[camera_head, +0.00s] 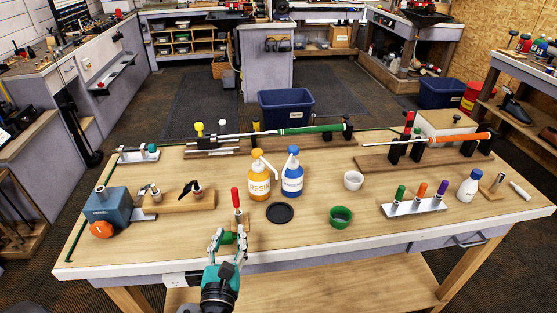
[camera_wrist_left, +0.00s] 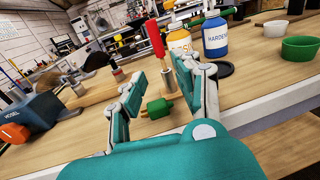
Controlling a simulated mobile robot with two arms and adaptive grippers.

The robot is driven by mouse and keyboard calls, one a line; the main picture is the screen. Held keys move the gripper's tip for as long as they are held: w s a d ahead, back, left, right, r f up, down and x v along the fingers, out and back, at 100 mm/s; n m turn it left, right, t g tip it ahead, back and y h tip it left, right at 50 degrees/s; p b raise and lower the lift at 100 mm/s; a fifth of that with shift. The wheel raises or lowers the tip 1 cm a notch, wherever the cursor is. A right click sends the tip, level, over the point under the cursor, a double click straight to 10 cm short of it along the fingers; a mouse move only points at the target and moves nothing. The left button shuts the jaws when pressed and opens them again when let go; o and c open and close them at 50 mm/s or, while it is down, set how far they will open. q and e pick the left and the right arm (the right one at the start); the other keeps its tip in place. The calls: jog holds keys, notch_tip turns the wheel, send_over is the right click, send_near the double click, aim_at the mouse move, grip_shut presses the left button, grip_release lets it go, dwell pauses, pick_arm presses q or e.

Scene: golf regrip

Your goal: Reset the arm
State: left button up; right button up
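My left gripper (camera_head: 230,234) is above the front edge of the workbench (camera_head: 150,232), with its fingers pointing toward the bench. In the left wrist view the gripper (camera_wrist_left: 165,88) is open, with its two fingers wide apart. A small green piece (camera_wrist_left: 160,107) lies on the bench and shows between the fingers, with no visible contact. Behind it a red-handled tool (camera_head: 236,199) stands upright in a small holder; the red handle also shows in the left wrist view (camera_wrist_left: 155,38). My right gripper is in neither view.
An orange resin bottle (camera_head: 259,183), a blue hardener bottle (camera_head: 292,180) and a black disc (camera_head: 280,213) stand close on the right. Golf clubs with a green grip (camera_head: 310,129) and an orange grip (camera_head: 460,139) rest farther back.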

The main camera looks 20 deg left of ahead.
pick_arm(q)
jog(key=s+a+f+n+g, duration=0.2)
jog(key=s+f+n+g, duration=0.45)
jog(key=n, duration=0.95)
jog(key=s+d+f+n+g+h, duration=0.65)
jog(key=s+d+n, duration=0.3)
jog(key=n, duration=0.45)
notch_tip(320, 180, down, 26)
jog(key=s+f+g, duration=0.1)
jog(key=s+a+f+g, duration=0.1)
jog(key=s+a+f, duration=0.2)
jog(key=s+f, duration=1.2)
jog(key=shift+s+m+g, duration=0.3)
jog(key=shift+s+m, duration=0.1)
jog(key=shift+s, duration=0.4)
